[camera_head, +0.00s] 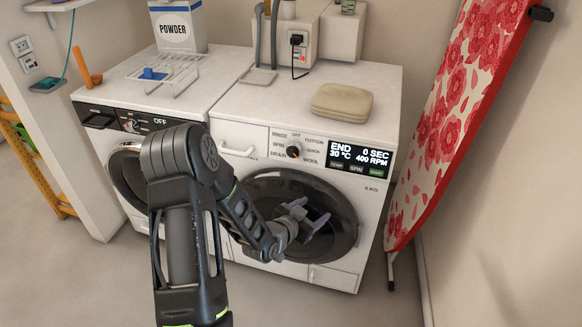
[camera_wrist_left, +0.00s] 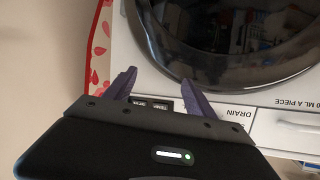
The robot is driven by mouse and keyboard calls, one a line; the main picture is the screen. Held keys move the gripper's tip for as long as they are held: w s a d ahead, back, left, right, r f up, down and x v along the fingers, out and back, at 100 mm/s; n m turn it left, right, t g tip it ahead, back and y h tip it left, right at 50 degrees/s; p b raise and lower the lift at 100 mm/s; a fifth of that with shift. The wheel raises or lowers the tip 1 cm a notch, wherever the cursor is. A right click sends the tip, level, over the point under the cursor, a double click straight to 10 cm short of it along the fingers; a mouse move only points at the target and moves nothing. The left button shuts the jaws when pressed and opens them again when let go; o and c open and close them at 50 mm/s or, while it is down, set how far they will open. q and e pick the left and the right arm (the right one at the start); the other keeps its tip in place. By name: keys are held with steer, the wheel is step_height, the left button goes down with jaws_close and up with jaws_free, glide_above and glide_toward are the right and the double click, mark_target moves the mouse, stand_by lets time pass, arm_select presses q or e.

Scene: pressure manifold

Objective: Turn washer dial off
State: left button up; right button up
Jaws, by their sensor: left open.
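The washer dial (camera_head: 293,151) is a dark round knob with a small orange mark, on the front panel of the right white machine (camera_head: 240,104). Labels such as OFF, COTTON, WOOL and DRAIN ring it; I cannot tell exactly where it points. The display (camera_head: 358,157) beside it reads END, 0 SEC, 30 °C and 400 RPM. My left gripper (camera_head: 308,212) is open and empty, in front of the dark round door, below the dial and apart from it. In the left wrist view its purple fingers (camera_wrist_left: 158,85) are spread, and its body hides the dial.
The left machine (camera_head: 100,95) has a display reading OFF and carries a rack (camera_head: 165,72) and a powder box (camera_head: 178,25). A beige folded item (camera_head: 342,102) lies on the right machine. A red floral ironing board (camera_head: 455,110) leans at right. A socket box (camera_head: 297,40) stands behind.

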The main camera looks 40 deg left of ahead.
mark_target(293, 152)
arm_select(q)
steer(key=a+r+m+t+y+b, duration=0.2)
steer(key=a+r+m+t, duration=0.1)
steer(key=a+r, duration=0.7)
steer(key=shift+a+t, duration=0.6)
steer(key=shift+a, duration=0.5)
arm_select(e)
step_height(293, 152, down, 4)
steer(key=shift+r, duration=0.25)
arm_select(q)
steer(key=w, duration=0.5)
steer(key=w+a, duration=0.1)
steer(key=w, duration=0.1)
steer(key=shift+w, duration=0.3)
arm_select(e)
steer(key=shift+r, duration=0.2)
arm_select(q)
steer(key=shift+d, duration=0.1)
steer(key=c, duration=1.4)
